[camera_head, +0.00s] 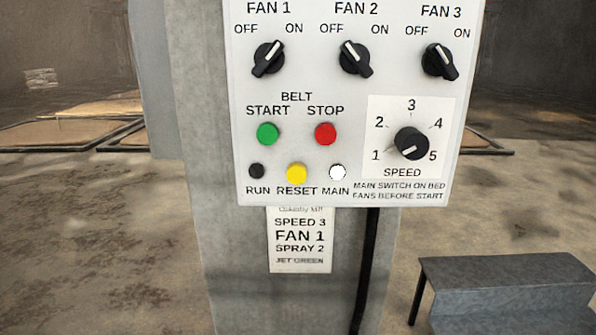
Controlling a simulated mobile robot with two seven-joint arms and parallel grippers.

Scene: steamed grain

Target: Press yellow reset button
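The yellow button (296,173) sits low on the white control panel (350,95), just above the label RESET. A small black indicator or button (256,171) marked RUN is to its left. A small white one (337,172) marked MAIN is to its right. The green START button (268,133) and the red STOP button (325,133) are in the row above. Neither of my grippers shows in the head view, and nothing covers the yellow button.
Three black fan knobs (354,57) and a black speed dial (411,143) share the panel, which is on a grey post (232,260). A paper note (300,240) hangs below. A black cable (367,270) runs down. A grey metal step or bench (508,285) stands lower right.

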